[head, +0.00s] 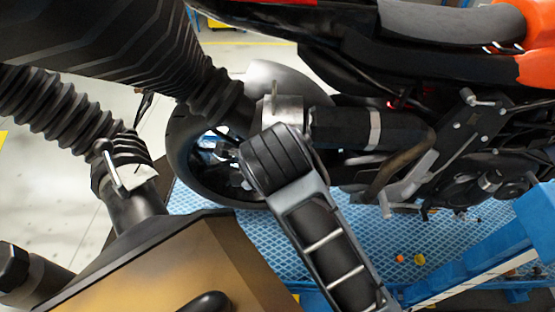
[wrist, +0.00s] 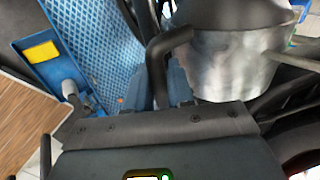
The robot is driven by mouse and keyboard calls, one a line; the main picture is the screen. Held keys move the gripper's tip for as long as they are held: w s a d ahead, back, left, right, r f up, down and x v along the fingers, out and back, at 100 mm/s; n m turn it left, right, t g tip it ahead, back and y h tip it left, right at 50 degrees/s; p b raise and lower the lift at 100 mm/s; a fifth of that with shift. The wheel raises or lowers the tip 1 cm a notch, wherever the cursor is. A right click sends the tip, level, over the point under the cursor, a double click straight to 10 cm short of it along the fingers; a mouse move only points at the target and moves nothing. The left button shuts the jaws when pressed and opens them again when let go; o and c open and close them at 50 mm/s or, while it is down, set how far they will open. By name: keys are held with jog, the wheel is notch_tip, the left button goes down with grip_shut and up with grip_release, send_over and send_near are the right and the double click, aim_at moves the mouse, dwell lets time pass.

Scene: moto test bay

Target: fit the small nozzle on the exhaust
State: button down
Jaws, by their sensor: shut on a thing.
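The small nozzle (head: 283,110) is a silver collar with a short tan lever, at the end of a black ribbed hose (head: 150,50). It sits in line with the rear end of the black exhaust (head: 350,128), touching or nearly so; I cannot tell whether it is around the tip. The wrist view shows its silver cone (wrist: 232,75) close up, with a bent black handle (wrist: 168,42). My gripper (wrist: 164,88) is shut on that handle, its blue fingers partly hidden by its own body. In the head view my dark wrist hides the fingers.
The motorcycle (head: 440,60) stands on a blue lift platform (head: 320,262). Its rear wheel (head: 178,150) is just behind my wrist. A second black hose end with a metal lever (head: 110,160) is at the left. A blue beam (head: 480,265) crosses the lower right.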

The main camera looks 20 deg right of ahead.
jog(key=s+d+f, duration=0.1)
jog(key=s+d, duration=0.2)
jog(key=d, duration=0.5)
jog(key=shift+s, duration=0.2)
dwell(1.7)
jog(key=shift+s+d+f+b, duration=0.1)
jog(key=shift+d+f+b, duration=0.1)
jog(key=shift+b, duration=0.1)
dwell(0.3)
jog(key=c, duration=0.9)
grip_release()
jog(key=shift+a+r, duration=0.1)
jog(key=v, duration=0.7)
jog(key=shift+s+r+b, duration=0.2)
jog(key=shift+r+b, duration=0.1)
jog(key=shift+r, duration=0.05)
